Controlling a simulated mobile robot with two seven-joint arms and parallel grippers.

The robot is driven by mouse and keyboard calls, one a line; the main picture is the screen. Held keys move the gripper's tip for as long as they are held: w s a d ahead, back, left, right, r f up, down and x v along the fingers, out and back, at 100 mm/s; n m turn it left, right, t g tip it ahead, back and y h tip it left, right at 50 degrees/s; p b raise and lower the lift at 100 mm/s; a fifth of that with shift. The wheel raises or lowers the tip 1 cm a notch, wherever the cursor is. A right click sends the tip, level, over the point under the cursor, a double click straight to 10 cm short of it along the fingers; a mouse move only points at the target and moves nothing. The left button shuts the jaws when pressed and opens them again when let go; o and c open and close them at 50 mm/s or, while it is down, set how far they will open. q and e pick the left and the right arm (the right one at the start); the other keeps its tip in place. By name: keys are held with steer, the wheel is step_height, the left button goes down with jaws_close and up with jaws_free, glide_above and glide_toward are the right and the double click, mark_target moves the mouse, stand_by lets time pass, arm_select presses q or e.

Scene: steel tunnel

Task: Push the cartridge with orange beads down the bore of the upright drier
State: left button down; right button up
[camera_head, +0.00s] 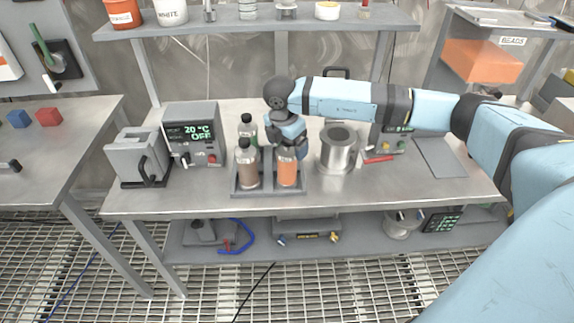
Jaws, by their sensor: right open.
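The cartridge with orange beads (287,173) stands upright in the front right place of a dark rack (268,191) on the steel bench. My right gripper (288,153) points down over the cartridge, its open fingers at the cartridge's top. The top is hidden by the gripper, and I cannot tell whether the fingers touch it. The upright drier (338,158), a silver cylinder with an open dark bore on top, stands just right of the rack. My left gripper is not in view.
A brown-filled bottle (247,170) stands left of the cartridge, with another bottle (246,130) behind. A heater box with a display (194,136) and a grey handled block (139,158) are at left. A red tool (378,160) and a grey plate (440,156) lie right of the drier.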

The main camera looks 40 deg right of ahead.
steer(key=shift+f, duration=0.35)
steer(key=shift+c, duration=0.4)
steer(key=c, duration=1.4)
steer(key=shift+r, duration=0.1)
steer(key=shift+c, duration=0.2)
